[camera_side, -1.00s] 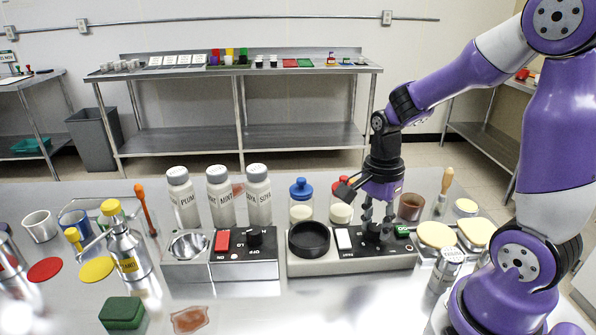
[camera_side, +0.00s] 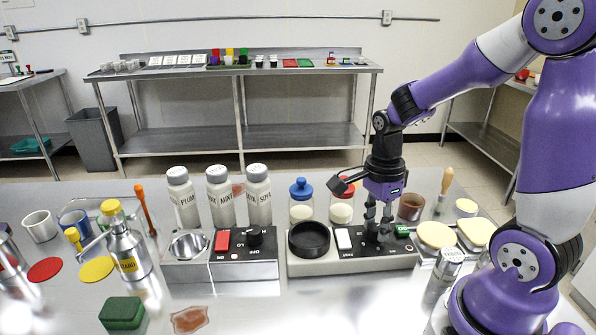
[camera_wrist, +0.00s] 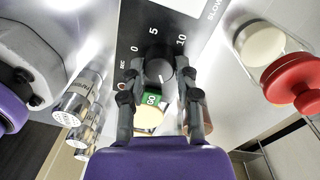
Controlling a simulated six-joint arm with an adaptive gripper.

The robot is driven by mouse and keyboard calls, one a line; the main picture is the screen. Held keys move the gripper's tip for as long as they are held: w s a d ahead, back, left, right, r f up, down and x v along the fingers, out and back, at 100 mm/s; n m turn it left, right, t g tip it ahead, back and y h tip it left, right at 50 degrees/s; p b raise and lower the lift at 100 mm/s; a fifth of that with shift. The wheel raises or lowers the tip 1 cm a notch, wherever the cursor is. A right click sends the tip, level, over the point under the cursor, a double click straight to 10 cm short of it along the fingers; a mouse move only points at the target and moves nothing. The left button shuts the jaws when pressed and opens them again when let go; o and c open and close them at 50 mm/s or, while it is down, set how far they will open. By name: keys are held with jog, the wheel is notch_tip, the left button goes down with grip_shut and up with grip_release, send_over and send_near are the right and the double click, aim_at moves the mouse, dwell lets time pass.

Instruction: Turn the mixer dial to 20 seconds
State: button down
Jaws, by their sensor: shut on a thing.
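The mixer (camera_side: 350,264) is a low box with a black round well (camera_side: 309,239), a white rocker switch (camera_side: 343,238) and a black dial on its dark panel. In the wrist view the dial (camera_wrist: 158,68) shows between my fingertips, beside printed marks 0, 5 and 10. A small pale mark shows on its near side; which value it points to is unclear. My gripper (camera_side: 377,236) points down over the panel, shut on the dial, its fingers on both sides of it. In the side view the fingers largely hide the dial. A green GO button (camera_wrist: 151,99) lies close to the fingers.
A second panel box (camera_side: 245,270) with a red switch stands left of the mixer. Jars with blue (camera_side: 301,187) and red (camera_wrist: 292,86) lids stand behind the mixer. A shiny shaker (camera_side: 447,265) and pale round pads (camera_side: 437,234) are close on the right.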

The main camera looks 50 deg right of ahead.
aim_at(373, 227)
jog(key=c, duration=0.6)
grip_release()
jog(key=shift+r, duration=0.1)
jog(key=r, duration=1.1)
jog(key=shift+w+d+r, duration=0.15)
jog(key=shift+w+r, duration=0.1)
jog(key=shift+r, duration=0.15)
jog(key=a+n+t, duration=0.2)
jog(key=n, duration=0.5)
jog(key=s+a+n+t, duration=0.1)
jog(key=a+n+t, duration=0.1)
jog(key=n, duration=0.6)
jog(key=s+a+n+t, duration=0.1)
jog(key=a+n+t, duration=0.1)
jog(key=a+n, duration=0.2)
jog(key=shift+a+r+n, duration=0.1)
jog(key=shift+r+n, duration=0.05)
jog(key=shift+n, duration=1.75)
